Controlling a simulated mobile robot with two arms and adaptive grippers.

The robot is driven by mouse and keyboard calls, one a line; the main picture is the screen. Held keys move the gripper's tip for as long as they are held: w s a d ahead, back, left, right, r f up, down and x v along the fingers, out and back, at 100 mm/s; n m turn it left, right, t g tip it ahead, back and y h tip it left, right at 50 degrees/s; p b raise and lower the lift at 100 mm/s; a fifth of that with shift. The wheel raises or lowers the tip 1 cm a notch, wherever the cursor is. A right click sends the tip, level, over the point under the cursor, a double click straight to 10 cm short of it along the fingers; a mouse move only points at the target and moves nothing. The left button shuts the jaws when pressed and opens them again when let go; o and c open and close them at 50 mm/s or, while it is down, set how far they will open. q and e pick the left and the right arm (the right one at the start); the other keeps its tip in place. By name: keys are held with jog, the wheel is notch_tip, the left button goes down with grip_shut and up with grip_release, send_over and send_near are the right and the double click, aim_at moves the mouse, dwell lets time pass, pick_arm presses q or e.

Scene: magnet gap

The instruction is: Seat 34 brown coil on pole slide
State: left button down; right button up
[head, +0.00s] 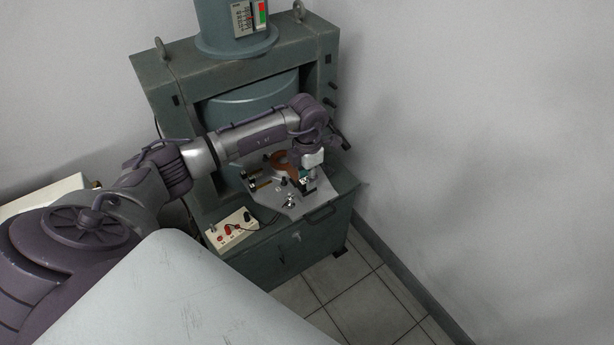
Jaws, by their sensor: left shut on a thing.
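The brown coil (283,158) shows as an orange-brown ring above the pale plate of the green machine, beside my left gripper. My left arm reaches in from the left across the front of the machine. My left gripper (307,183) points down over the plate and is shut on the brown coil at its right side. The grip itself is small and partly hidden by the wrist. The pole slide cannot be made out clearly behind the arm and gripper. My right gripper is not in view.
The pale plate (268,199) carries several small dark and brass parts. A cream box with red connectors (231,232) sits at the cabinet's front left. The green machine frame (165,81) rises behind. Tiled floor (370,305) is clear at the right.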

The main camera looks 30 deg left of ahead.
pick_arm(q)
jog(key=shift+f, duration=0.2)
dwell(0.6)
jog(key=c, duration=0.9)
grip_release()
jog(key=shift+o, duration=0.2)
notch_tip(320, 180, up, 12)
